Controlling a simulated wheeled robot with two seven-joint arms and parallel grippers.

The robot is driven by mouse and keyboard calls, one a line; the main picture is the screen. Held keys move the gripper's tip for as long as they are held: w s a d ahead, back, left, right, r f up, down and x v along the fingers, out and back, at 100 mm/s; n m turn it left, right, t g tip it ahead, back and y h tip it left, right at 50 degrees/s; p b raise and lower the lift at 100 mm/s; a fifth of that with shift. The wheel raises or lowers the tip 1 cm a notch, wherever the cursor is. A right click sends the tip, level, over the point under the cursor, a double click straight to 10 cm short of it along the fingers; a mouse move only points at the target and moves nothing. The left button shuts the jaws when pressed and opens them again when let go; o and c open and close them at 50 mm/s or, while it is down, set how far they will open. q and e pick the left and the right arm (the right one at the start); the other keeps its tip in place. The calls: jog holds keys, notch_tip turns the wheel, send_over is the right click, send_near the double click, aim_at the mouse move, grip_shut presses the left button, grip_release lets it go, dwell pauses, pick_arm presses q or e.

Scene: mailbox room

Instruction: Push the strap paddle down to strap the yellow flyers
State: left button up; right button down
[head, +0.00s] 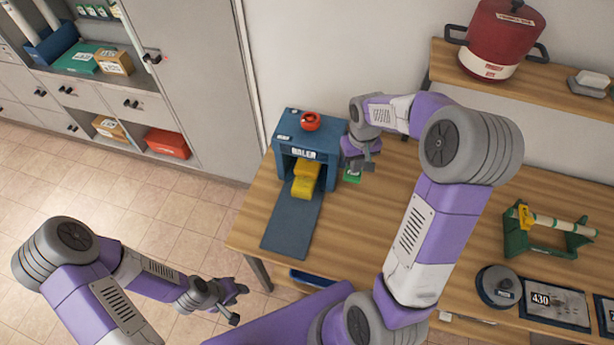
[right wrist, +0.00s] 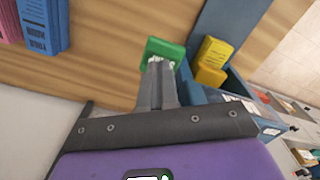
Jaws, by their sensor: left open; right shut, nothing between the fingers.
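The blue baler (head: 312,130) stands on the wooden table. The yellow flyers (head: 305,178) sit in its front opening; they also show in the right wrist view (right wrist: 212,62). A green piece, which looks like the strap paddle (head: 352,175), is beside the baler's right side. It also shows in the right wrist view (right wrist: 165,50), just beyond my fingertips. My right gripper (head: 367,167) is shut and empty, close above the paddle; I cannot tell whether it touches. My left gripper (head: 238,305) is open and empty, off the table's front left.
A red knob (head: 310,121) tops the baler and a blue chute (head: 291,226) runs from its front. A green stand (head: 545,238), a round dark device (head: 498,286) and a red pot (head: 497,40) are to the right. The table's middle is clear, under my right arm.

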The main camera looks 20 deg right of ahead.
jog(key=shift+f, duration=0.1)
dwell(0.6)
jog(key=shift+f+b, duration=0.95)
jog(key=shift+f, duration=0.2)
jog(key=shift+f+b, duration=0.45)
jog(key=shift+f, duration=0.25)
jog(key=shift+f+b, duration=0.45)
jog(key=shift+f, duration=0.15)
